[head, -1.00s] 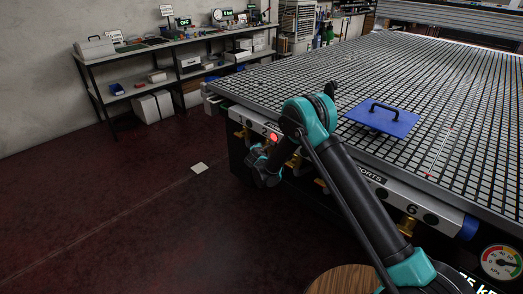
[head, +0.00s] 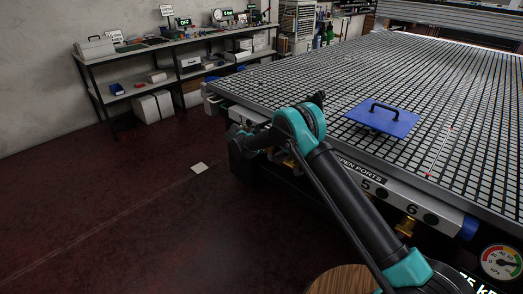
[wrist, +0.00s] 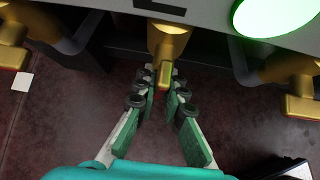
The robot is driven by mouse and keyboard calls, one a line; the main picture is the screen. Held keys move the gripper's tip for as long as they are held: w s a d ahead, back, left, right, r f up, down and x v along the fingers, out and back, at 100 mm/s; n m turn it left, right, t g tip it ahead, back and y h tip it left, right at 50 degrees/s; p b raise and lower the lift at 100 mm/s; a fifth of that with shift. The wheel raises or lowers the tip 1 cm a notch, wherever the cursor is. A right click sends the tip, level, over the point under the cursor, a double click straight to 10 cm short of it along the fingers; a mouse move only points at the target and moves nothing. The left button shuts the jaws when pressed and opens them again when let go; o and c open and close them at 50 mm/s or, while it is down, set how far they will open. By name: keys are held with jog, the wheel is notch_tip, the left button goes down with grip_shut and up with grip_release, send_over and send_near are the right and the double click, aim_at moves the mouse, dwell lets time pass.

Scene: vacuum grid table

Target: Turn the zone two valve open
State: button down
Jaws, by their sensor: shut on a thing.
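A brass valve (wrist: 168,40) hangs under the grey rail at top centre of the wrist view. My gripper (wrist: 162,82) is shut on its small brass handle, with one finger on each side. The handle points down the picture, between the fingertips. A round lamp (wrist: 275,14) to the right of the valve glows green. The dark marking on the rail above the valve is cut off, so I cannot read its number. In the head view my arm reaches to the table's near side, and the held valve is hidden behind it.
Other brass valves stand left (wrist: 12,32) and right (wrist: 295,72) of the held one. Their handles lie crosswise. The grid table (head: 300,85) bears a blue plate with a black handle (head: 384,121). A pressure gauge (head: 501,262) sits at lower right.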

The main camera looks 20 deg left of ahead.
jog(key=shift+h, duration=0.3)
dwell(0.4)
jog(key=c, duration=1.6)
grip_release()
jog(key=v, duration=1.2)
jog(key=shift+w, duration=0.15)
jog(key=shift+r, duration=0.1)
